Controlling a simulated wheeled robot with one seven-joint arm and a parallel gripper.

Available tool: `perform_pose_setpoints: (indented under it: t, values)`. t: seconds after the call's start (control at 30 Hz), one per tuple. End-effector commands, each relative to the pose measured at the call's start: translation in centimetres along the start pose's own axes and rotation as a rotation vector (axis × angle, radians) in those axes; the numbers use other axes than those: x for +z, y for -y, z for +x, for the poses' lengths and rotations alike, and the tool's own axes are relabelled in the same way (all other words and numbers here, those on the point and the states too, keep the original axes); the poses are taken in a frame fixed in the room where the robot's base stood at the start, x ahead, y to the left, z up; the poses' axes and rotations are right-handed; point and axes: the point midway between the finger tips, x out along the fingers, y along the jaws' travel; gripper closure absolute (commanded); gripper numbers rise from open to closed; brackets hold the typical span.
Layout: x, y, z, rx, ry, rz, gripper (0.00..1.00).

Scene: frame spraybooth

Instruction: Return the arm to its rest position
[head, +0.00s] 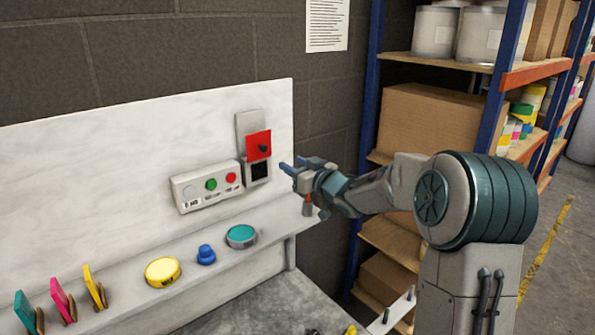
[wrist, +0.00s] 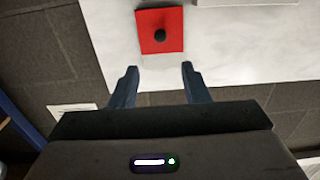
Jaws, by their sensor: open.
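My arm reaches from the right towards the white back panel (head: 120,145). My gripper (head: 285,168) is open and empty, its blue fingers pointing left at the panel. In the wrist view the two fingers (wrist: 157,72) stand apart with nothing between them. Ahead of them is a red square plate with a dark round knob (wrist: 160,31). In the head view the red plate (head: 258,145) sits on a grey mount on the panel, just left of the fingertips. The fingers look apart from it.
A white box (head: 207,187) with green and red buttons is left of the red plate. The ledge holds a teal disc (head: 241,236), a blue knob (head: 206,254), a yellow disc (head: 162,271) and coloured tabs (head: 62,300). A shelf rack (head: 500,70) with boxes stands behind my arm.

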Motion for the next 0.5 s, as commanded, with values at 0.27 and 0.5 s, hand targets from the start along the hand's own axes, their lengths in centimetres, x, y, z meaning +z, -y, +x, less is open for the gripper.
perform_pose_setpoints:
  t: [0.27, 0.5]
  values:
    - [0.01, -0.01, -0.98, 0.0, 0.0, 0.0, 0.58]
    - [-0.03, 0.01, -1.01, 0.005, 0.005, -0.002, 0.58]
